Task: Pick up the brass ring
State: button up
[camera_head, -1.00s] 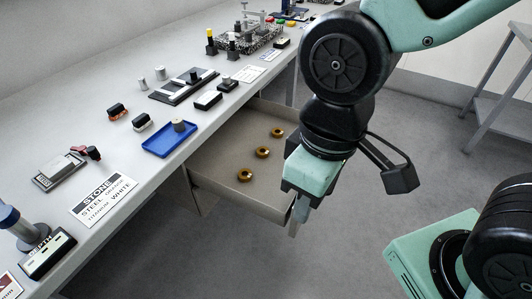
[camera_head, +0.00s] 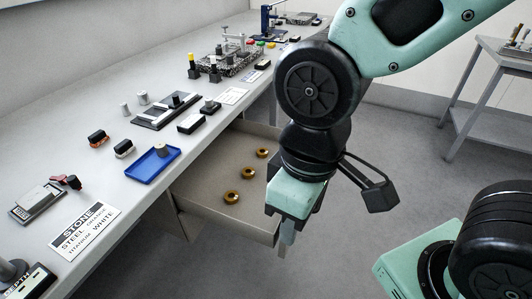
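Three brass rings lie in a row on the floor of an open drawer (camera_head: 200,208) under the bench: a near ring (camera_head: 232,197), a middle ring (camera_head: 250,174) and a far ring (camera_head: 262,153). Each is a small gold ring with a dark centre, lying flat and apart from the others. My gripper (camera_head: 288,235) points down at the drawer's right edge, to the right of the near ring and clear of all three. Its fingers show edge-on, so I cannot tell whether they are open or shut. No ring shows at the fingers.
The bench (camera_head: 50,155) runs along the left above the drawer. On it stand a blue tray (camera_head: 140,172) holding a small cylinder, a printed card (camera_head: 84,229), a dark fixture (camera_head: 166,110) and several small blocks. A side table (camera_head: 500,58) stands far right. Floor between is clear.

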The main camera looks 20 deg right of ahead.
aim_at(246, 175)
jog(key=l+u, duration=0.1)
jog(key=u, duration=0.35)
jog(key=i+l+u, duration=0.1)
jog(key=u, duration=0.35)
jog(key=l+u, duration=0.15)
jog(key=u, duration=0.3)
jog(key=l+u, duration=0.15)
jog(key=u, duration=0.3)
jog(key=k+l+u, duration=0.2)
jog(key=l, duration=0.2)
jog(key=l+u, duration=0.15)
jog(key=l, duration=0.25)
jog(key=k+l+u, duration=0.2)
jog(key=l, duration=0.15)
jog(key=k+l+u, duration=0.2)
jog(key=l, duration=0.15)
jog(key=k+l, duration=0.25)
jog(key=l, duration=0.15)
